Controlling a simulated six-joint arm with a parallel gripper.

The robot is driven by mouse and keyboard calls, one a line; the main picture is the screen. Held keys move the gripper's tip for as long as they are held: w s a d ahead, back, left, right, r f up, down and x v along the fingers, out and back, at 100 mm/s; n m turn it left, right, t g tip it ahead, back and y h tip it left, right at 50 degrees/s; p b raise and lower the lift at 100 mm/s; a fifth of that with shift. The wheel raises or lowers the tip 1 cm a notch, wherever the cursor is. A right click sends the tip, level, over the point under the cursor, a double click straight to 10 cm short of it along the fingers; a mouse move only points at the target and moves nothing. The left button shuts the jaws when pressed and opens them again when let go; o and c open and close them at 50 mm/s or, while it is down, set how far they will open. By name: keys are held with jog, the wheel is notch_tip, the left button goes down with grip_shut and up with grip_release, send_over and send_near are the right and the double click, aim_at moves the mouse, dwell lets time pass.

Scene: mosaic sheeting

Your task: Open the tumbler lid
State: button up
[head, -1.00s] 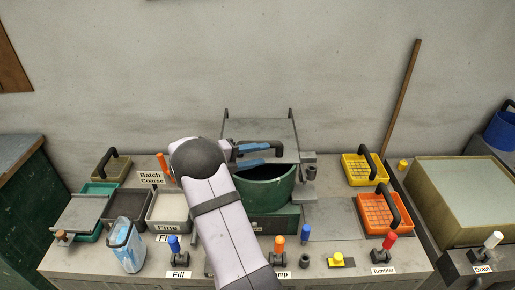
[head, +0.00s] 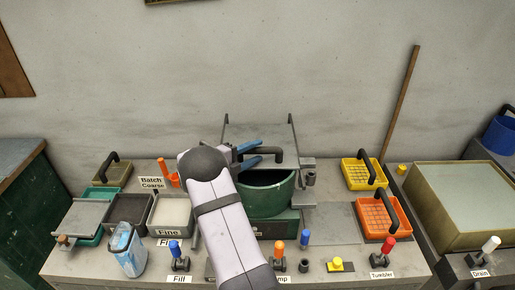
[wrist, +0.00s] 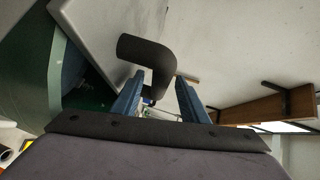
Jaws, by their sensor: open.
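The tumbler is a green drum (head: 268,197) at the middle back of the bench. Its grey lid (head: 262,133) is tilted up behind the drum, and part of the dark drum mouth shows below it. A black handle (head: 268,151) sits on the lid. My gripper (head: 250,154) is open beside the left part of the handle, its blue fingers pointing right. In the wrist view, the bent black handle (wrist: 152,60) lies ahead of and partly between my open gripper's (wrist: 158,90) fingers. I cannot tell whether they touch. The lid (wrist: 100,25) shows at upper left.
Yellow (head: 357,174) and orange (head: 376,219) handled baskets stand to the right. Grey bins (head: 128,209) and a blue-white jug (head: 127,252) are at the left. Several colored levers line the front, including the red Tumbler lever (head: 388,246). A wooden stick (head: 401,100) leans on the wall.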

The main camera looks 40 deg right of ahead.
aim_at(257, 138)
jog(key=shift+d+f, duration=0.15)
jog(key=shift+d, duration=0.7)
grip_shut()
jog(key=w+d+b, duration=0.2)
jog(key=w+d, duration=0.3)
jog(key=shift+w+d+f+b, duration=0.15)
jog(key=shift+w+b, duration=0.05)
jog(key=shift+b, duration=0.15)
jog(key=shift+w+d, duration=0.45)
grip_release()
